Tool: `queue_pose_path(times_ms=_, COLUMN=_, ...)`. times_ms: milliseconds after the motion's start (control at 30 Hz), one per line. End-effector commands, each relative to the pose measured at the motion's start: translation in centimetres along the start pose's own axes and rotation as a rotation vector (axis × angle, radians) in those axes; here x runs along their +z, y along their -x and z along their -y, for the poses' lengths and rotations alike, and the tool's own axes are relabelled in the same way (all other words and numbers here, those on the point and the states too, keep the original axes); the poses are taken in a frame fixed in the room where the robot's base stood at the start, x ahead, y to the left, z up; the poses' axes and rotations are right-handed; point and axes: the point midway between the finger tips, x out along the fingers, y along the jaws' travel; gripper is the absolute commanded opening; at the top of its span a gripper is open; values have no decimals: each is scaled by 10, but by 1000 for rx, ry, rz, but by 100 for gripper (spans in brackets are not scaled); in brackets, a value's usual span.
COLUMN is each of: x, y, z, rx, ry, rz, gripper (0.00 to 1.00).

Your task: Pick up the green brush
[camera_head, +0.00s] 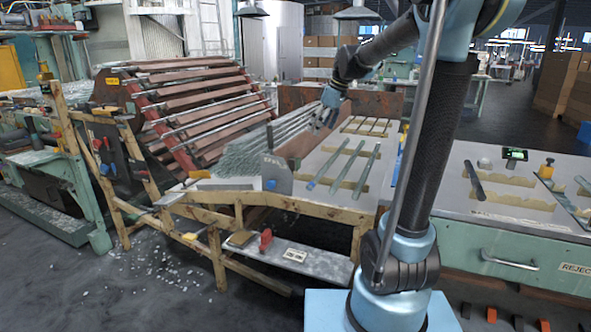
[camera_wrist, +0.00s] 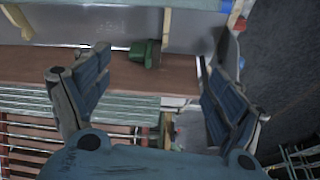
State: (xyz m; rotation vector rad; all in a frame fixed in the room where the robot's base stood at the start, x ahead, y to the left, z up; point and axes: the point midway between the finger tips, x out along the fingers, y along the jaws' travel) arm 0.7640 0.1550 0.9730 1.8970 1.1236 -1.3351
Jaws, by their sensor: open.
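A small dark green object, apparently the green brush (camera_wrist: 145,53), shows in the wrist view on a reddish-brown ledge beside a grey surface. It lies ahead of and between the two blue-grey fingers of my gripper (camera_wrist: 154,58). The fingers are spread wide with nothing between them, and the brush looks apart from both. In the head view my gripper (camera_head: 329,112) hangs over the back of the bench, by the brown board behind the glass tubes. I cannot make out the brush in the head view.
Glass tubes (camera_head: 262,147) lie in a bundle left of my gripper. Loose tubes (camera_head: 345,165) rest on wooden supports on the bench. A red-framed slatted rack (camera_head: 200,105) rises to the left. A brown board (camera_head: 300,98) borders the bench's back. A green drawer cabinet (camera_head: 505,250) stands right.

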Motion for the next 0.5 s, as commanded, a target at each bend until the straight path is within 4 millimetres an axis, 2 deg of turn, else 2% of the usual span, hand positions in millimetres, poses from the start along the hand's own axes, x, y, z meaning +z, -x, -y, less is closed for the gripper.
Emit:
queue_pose_path(times_ms=33, x=-13, y=-2, z=-8, rx=-8, ry=30, rz=-8, gripper=87)
queue_pose_path(times_ms=200, x=-40, y=-8, z=-23, rx=-23, ry=106, rz=-27, gripper=87)
queue_pose_path(times_ms=367, x=-48, y=-14, z=-28, rx=-29, ry=132, rz=-33, gripper=87)
queue_pose_path(times_ms=500, x=-50, y=-34, z=-27, rx=-29, ry=135, rz=-34, gripper=87)
